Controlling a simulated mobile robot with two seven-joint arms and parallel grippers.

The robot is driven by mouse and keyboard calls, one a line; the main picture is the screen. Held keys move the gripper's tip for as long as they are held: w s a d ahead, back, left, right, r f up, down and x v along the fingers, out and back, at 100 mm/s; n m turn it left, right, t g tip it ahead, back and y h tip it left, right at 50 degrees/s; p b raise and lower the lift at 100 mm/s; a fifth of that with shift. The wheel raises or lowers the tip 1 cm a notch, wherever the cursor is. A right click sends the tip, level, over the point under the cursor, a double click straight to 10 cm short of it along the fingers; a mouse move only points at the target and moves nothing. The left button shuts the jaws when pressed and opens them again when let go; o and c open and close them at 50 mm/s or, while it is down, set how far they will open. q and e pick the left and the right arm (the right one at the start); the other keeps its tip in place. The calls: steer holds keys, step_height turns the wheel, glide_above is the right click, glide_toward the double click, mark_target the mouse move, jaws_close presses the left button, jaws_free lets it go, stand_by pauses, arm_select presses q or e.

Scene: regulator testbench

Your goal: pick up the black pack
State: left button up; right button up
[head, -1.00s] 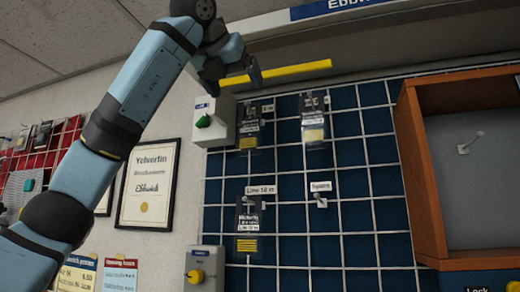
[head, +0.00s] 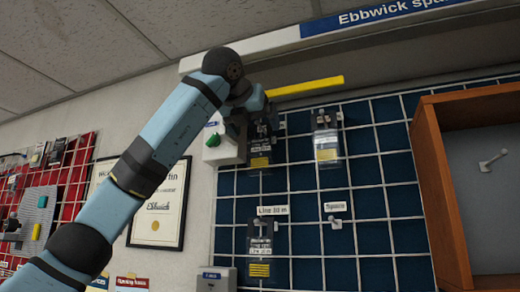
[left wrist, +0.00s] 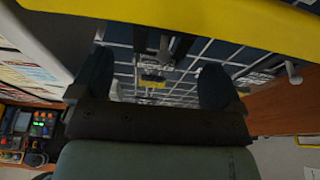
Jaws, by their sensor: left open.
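I cannot tell which one is meant. My left gripper (head: 262,120) is at the top of the upper-left pack and hides part of it. In the left wrist view my two dark fingers (left wrist: 154,85) stand wide apart and open, with the board and a yellow-marked label between them. I cannot tell whether they touch a pack. My right gripper is out of view.
A yellow bar (head: 306,86) juts out above the packs. A pale box with a green knob (head: 214,140) is close left of my gripper. An empty hook labelled Space (head: 336,222) is below the upper-right pack. An orange-brown wooden frame (head: 440,200) stands at right.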

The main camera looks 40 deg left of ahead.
mark_target(260, 137)
arm_select(q)
steer(key=p+x, duration=0.1)
steer(key=x, duration=0.3)
steer(key=shift+w+a, duration=0.15)
steer(key=shift+w, duration=0.2)
steer(key=shift+s, duration=0.25)
steer(key=shift+c, duration=1.1)
steer(key=shift+w, duration=0.15)
steer(key=c, duration=0.8)
steer(key=shift+r, duration=0.45)
steer(key=shift+s+r+b, duration=0.25)
steer(key=shift+b, duration=0.15)
steer(key=s+d+b, duration=0.1)
steer(key=s, duration=0.4)
steer(key=s+d+b, duration=0.2)
steer(key=s, duration=0.4)
steer(key=s+d+b, duration=0.1)
steer(key=s, duration=0.5)
steer(key=shift+s+d+b, duration=0.1)
steer(key=shift+d+b, duration=0.1)
steer(key=shift+b, duration=0.15)
